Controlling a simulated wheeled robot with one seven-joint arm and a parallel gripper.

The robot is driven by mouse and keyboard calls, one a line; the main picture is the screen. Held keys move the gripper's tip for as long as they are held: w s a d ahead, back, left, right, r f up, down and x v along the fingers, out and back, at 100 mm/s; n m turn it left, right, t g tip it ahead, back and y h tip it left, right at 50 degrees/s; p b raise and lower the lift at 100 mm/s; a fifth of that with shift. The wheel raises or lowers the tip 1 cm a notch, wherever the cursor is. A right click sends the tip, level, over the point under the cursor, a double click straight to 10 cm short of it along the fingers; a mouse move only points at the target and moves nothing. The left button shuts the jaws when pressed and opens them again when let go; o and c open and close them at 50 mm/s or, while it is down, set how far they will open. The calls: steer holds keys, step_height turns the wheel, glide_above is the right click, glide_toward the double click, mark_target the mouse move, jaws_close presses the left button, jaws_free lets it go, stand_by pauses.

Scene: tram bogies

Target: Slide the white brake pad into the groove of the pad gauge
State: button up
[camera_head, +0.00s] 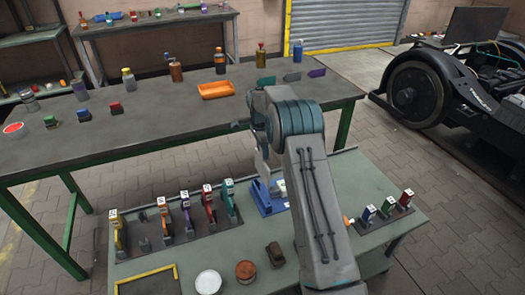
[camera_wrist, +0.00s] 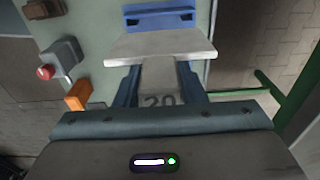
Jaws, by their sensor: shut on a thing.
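The white brake pad (camera_wrist: 160,47) is between the fingers of my gripper (camera_wrist: 160,78) in the wrist view, with its wide plate beyond the fingertips and a "20" mark on its stem. The fingers are shut on that stem. In the head view the gauge (camera_head: 269,208) sits on the green bench, partly hidden by my arm. Its groove is not clear.
Several coloured pads stand in a rack (camera_head: 180,236) left of the gauge, and a smaller rack (camera_head: 382,220) stands to the right. A white round tin (camera_head: 208,282) and a brown tin (camera_head: 245,271) are near the front. A long table (camera_head: 160,125) stands behind.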

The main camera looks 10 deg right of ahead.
mark_target(262, 175)
steer(key=shift+a+r, duration=0.1)
steer(key=shift+f+b, duration=2.2)
steer(key=shift+f, duration=1.85)
steer(key=shift+f+b, duration=1.7)
steer(key=shift+f, duration=1.1)
steer(key=o, duration=1.2)
steer(key=shift+c, duration=0.2)
